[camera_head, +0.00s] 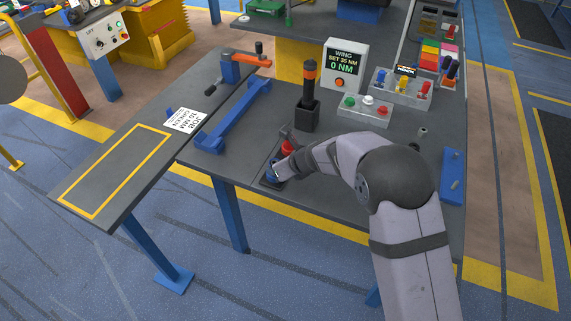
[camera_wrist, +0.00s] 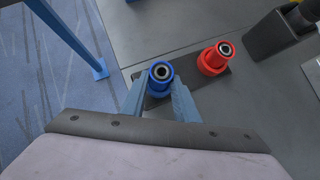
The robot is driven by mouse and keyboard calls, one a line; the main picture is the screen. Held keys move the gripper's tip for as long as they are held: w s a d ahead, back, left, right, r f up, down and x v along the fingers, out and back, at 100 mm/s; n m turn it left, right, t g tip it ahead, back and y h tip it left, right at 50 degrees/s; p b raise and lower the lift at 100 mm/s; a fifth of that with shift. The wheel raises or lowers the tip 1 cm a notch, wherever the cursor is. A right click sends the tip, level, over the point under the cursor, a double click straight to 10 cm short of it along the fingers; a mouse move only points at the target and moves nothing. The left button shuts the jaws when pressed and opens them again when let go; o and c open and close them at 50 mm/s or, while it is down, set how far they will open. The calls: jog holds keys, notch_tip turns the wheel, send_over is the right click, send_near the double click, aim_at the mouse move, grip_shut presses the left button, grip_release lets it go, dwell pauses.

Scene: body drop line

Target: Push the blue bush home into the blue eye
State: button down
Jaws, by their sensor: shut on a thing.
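The blue bush (camera_wrist: 161,71), a round sleeve with a pale inner ring and dark bore, stands between my fingers in the wrist view. Just beneath it is the wider blue eye (camera_wrist: 157,91), partly hidden by the bush and fingers. The bush appears roughly upright over the eye; how deep it sits in it I cannot tell. My gripper (camera_wrist: 160,86) is shut on the blue bush, one finger on each side. In the head view my gripper (camera_head: 277,170) is low at the bench's front edge, and little of the blue eye (camera_head: 270,178) shows.
A red bush in a red eye (camera_wrist: 212,61) stands close right of the blue one, on the same dark plate (camera_wrist: 186,79). A black holder (camera_head: 306,116) with an orange-banded tool stands behind. A blue bar (camera_head: 232,116) lies to the left.

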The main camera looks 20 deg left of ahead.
jog(key=shift+f+b, duration=0.4)
jog(key=c, duration=1.3)
grip_release()
jog(key=shift+d, duration=0.1)
jog(key=v, duration=0.7)
jog(key=shift+s+r, duration=0.1)
